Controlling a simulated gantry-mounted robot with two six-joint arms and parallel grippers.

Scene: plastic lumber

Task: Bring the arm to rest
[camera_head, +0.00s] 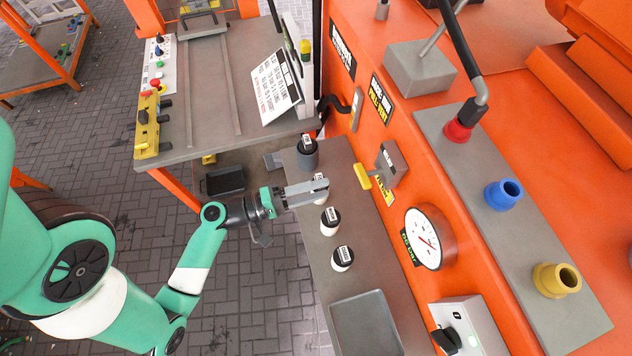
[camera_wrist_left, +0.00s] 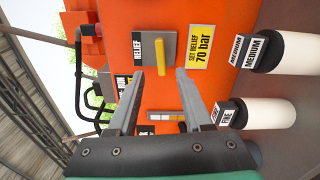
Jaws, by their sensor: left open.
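My left arm, green and white, comes in from the left in the head view. Its left gripper (camera_head: 318,189) is over the grey ledge in front of the orange machine, beside the white canisters with black lids. In the left wrist view the two grey fingers of the gripper (camera_wrist_left: 163,90) are apart with nothing held between them. They point at the orange panel, with the grey relief block (camera_wrist_left: 155,50) and its yellow handle beyond. The canister labelled fine (camera_wrist_left: 265,113) is to the right of the fingers. My right gripper is not in view.
A yellow lever (camera_head: 363,176) and a gauge (camera_head: 430,238) jut from the machine. A grey tray (camera_head: 367,325) is nearer. A bench (camera_head: 205,110) stands behind. Brick floor is open below.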

